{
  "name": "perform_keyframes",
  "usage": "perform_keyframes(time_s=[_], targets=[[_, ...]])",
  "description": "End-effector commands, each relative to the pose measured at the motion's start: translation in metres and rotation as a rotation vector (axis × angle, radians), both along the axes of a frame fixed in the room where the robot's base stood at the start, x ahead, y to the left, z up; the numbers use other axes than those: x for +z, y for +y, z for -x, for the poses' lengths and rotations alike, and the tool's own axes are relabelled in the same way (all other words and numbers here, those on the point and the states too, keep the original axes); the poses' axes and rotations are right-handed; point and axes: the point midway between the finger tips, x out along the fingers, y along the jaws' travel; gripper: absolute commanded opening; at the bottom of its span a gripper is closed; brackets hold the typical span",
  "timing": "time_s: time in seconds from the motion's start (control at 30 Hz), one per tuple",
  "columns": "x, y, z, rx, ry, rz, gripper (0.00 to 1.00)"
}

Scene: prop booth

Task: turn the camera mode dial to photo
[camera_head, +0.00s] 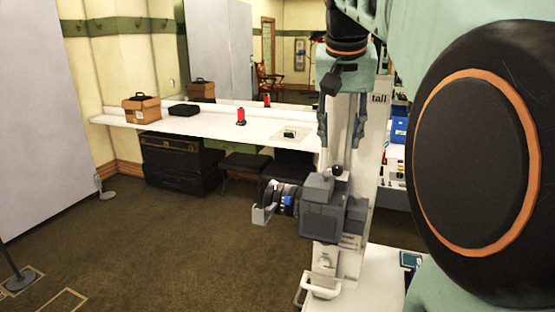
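A grey camera (323,222) is in the middle right of the head view, its dark lens (283,198) pointing left. A small dark round knob (337,171) shows on top of the camera. It may be the mode dial, but its markings are too small to read. My gripper (340,142) points down above the camera top. Its two fingers hang apart with nothing seen between them, and their tips appear a little above the knob.
A white stand with a handle (318,288) is below the camera. A long white counter (190,122) behind bears a brown box (141,108), a black case (185,109) and a red item (241,117). Dark trunks (180,160) sit beneath.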

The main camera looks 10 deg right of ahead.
Motion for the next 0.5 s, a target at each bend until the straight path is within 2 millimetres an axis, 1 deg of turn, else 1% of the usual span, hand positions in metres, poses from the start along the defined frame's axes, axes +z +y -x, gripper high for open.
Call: perform_keyframes(time_s=[0.03,0.1,0.3,0.4,0.5], targets=[[-0.011,-0.002,-0.003,-0.001,0.004,-0.001,0.35],[-0.024,-0.005,-0.008,0.0,0.004,-0.001,0.35],[-0.057,-0.011,-0.019,0.0,0.002,-0.001,0.35],[-0.068,-0.013,-0.024,0.001,0.002,-0.001,0.35],[-0.074,-0.015,-0.027,0.0,0.0,-0.001,0.35]])
